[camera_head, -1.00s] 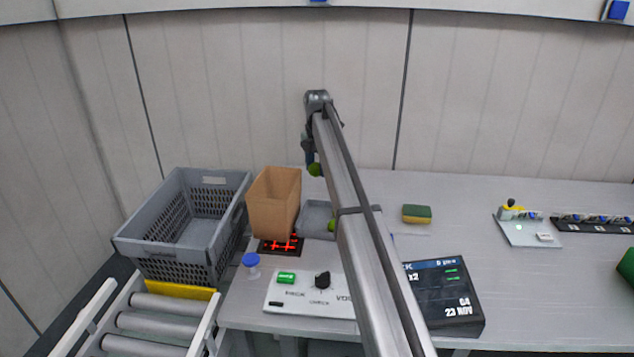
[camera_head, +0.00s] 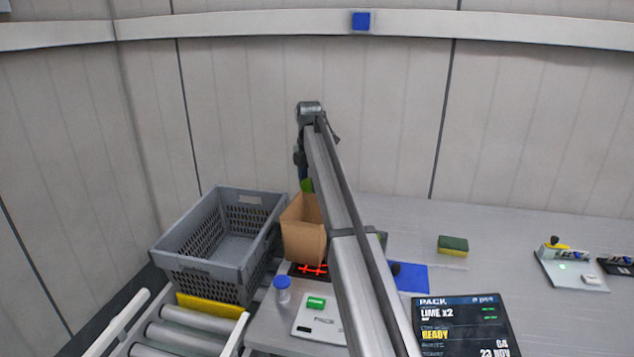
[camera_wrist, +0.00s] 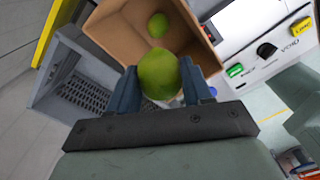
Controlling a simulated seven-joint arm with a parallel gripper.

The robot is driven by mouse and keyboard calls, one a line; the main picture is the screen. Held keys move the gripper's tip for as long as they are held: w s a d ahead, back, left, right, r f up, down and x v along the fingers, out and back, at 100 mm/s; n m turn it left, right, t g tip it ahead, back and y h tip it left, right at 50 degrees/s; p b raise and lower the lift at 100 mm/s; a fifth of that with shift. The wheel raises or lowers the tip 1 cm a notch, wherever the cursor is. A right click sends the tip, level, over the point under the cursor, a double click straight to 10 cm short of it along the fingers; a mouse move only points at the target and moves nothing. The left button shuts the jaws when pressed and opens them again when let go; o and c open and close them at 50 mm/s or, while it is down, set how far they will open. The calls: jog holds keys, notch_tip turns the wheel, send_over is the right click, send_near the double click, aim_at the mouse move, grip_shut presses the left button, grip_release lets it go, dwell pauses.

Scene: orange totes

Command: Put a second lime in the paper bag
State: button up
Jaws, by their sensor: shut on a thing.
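My gripper (camera_wrist: 160,90) is shut on a green lime (camera_wrist: 159,72), held between its two blue fingers. In the head view the held lime (camera_head: 307,185) hangs just above the open top of the brown paper bag (camera_head: 303,232). The bag (camera_wrist: 107,32) stands upright and open below the gripper in the wrist view. Another lime (camera_wrist: 158,25) lies inside the bag. My arm hides part of the bag's right side in the head view.
A grey crate (camera_head: 205,262) stands left of the bag. A scale display with red marks (camera_head: 312,269) is at the bag's foot. A blue-capped jar (camera_head: 282,289), a screen reading LIME x2 READY (camera_head: 462,326) and a sponge (camera_head: 453,245) are on the table.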

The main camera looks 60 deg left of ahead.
jog(key=shift+f, duration=2.9)
jog(key=o, duration=1.1)
jog(key=shift+r, duration=0.15)
notch_tip(320, 180, up, 14)
jog(key=shift+f, duration=0.2)
